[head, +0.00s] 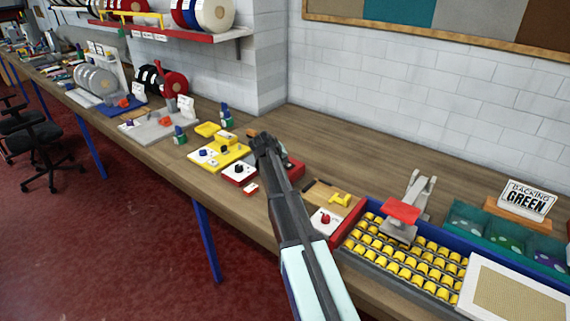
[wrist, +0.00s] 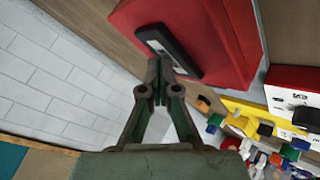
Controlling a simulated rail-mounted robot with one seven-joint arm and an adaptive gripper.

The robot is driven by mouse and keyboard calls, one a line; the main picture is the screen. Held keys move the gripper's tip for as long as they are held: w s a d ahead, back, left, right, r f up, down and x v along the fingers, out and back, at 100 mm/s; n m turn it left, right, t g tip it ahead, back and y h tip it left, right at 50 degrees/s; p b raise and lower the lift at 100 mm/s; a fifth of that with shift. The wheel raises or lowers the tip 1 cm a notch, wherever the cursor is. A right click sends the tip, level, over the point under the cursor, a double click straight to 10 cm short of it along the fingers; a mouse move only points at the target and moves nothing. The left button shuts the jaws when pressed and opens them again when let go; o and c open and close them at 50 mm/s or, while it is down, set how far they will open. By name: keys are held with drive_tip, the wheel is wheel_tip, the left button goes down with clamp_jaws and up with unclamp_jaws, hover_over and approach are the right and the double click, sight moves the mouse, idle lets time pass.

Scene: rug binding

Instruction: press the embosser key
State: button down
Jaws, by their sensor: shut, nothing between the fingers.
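My gripper (head: 263,140) is shut and empty, above the bench among the small machines. In the wrist view its closed fingertips (wrist: 158,70) show in front of a red box (wrist: 225,35). A dark bar with a pale patch (wrist: 167,48) sits on the box's face, close to the fingertips in the picture. I cannot tell whether they touch it, and no readable label marks it as the embosser key. In the head view my gripper and arm cover much of the red box (head: 297,170).
A yellow machine (head: 225,150) and a white-topped unit with a dark knob (head: 239,172) stand left of my gripper. A tray of yellow rolls (head: 400,262), a grey press with a red plate (head: 402,211) and a "BACKING GREEN" sign (head: 528,198) are to the right.

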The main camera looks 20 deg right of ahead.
drive_tip(key=shift+r, duration=0.1)
drive_tip(key=shift+r+p, duration=0.3)
drive_tip(key=shift+r, duration=0.45)
drive_tip(key=shift+r+p, duration=1)
drive_tip(key=shift+r, duration=1.5)
